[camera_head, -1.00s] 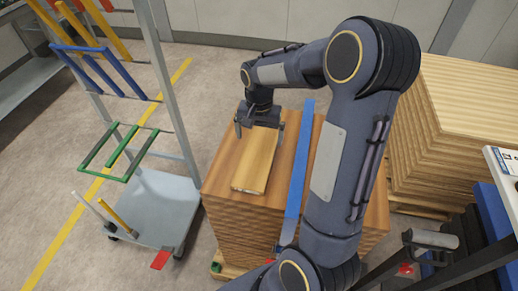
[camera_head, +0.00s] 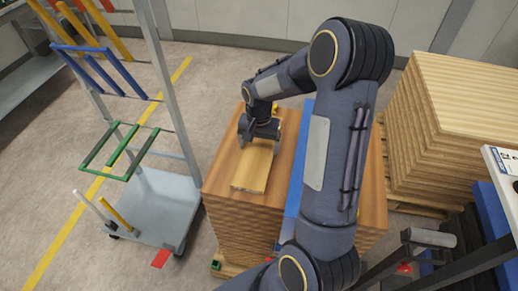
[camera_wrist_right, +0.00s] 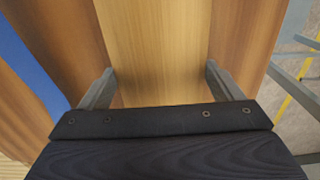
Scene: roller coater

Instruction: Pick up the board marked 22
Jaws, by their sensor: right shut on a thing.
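A light wooden board (camera_head: 254,170) lies on top of a stack of darker brown boards (camera_head: 222,185). No number can be read on it. My right gripper (camera_head: 259,143) is over the board's far end, with one finger at each side. In the right wrist view the light board (camera_wrist_right: 155,45) runs between the two fingers (camera_wrist_right: 157,88), which are at its long edges. The gripper is shut on the board across its width. Whether the board is lifted off the stack cannot be told. My left gripper is not in view.
A blue strip (camera_head: 298,170) runs along the stack, right of the board. A wheeled rack (camera_head: 150,205) with coloured bars stands on the left. A paler board stack (camera_head: 470,95) stands at the right. Floor shows between rack and stack.

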